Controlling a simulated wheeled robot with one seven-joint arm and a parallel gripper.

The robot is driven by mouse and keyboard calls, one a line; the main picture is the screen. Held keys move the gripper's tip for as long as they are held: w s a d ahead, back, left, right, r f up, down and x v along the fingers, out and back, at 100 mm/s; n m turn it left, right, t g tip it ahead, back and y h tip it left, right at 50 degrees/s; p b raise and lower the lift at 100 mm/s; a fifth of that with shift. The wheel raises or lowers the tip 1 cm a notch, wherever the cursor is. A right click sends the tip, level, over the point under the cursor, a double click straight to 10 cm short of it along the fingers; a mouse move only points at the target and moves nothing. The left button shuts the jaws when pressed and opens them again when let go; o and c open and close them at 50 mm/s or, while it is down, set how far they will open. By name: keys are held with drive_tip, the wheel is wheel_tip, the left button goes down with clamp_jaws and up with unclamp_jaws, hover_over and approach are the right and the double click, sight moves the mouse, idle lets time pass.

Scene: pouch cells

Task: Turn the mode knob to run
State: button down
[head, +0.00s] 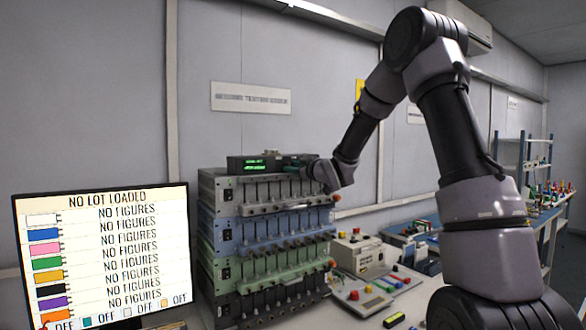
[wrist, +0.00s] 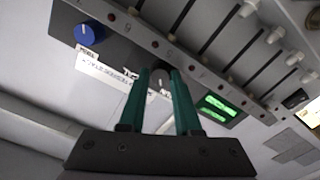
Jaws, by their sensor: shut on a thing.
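My gripper (wrist: 160,76) has its two green fingers on either side of a small dark grey knob (wrist: 160,80) on the front of the control box. The fingers hide much of this knob, and I cannot read its setting. A blue knob (wrist: 90,33) with a white pointer mark sits apart to the left on the same dark panel. White labels (wrist: 110,75) lie below it, their print too blurred to read surely. In the head view my gripper (head: 297,160) is at the right end of the control box (head: 235,163), on top of the rack; the knobs are hidden there.
The control box has a lit green display (wrist: 218,107). Below it stands a rack of channel units (head: 250,228) with rows of cell slots. A monitor (head: 100,255) reads "NO LOT LOADED". A beige instrument (head: 360,255) stands right of the rack.

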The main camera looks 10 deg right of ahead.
drive_tip(key=shift+n, duration=0.5)
drive_tip(key=c, duration=0.6)
unclamp_jaws()
drive_tip(key=shift+s, duration=0.1)
drive_tip(key=v, duration=1)
drive_tip(key=shift+s+d, duration=0.2)
drive_tip(key=shift+s, duration=0.05)
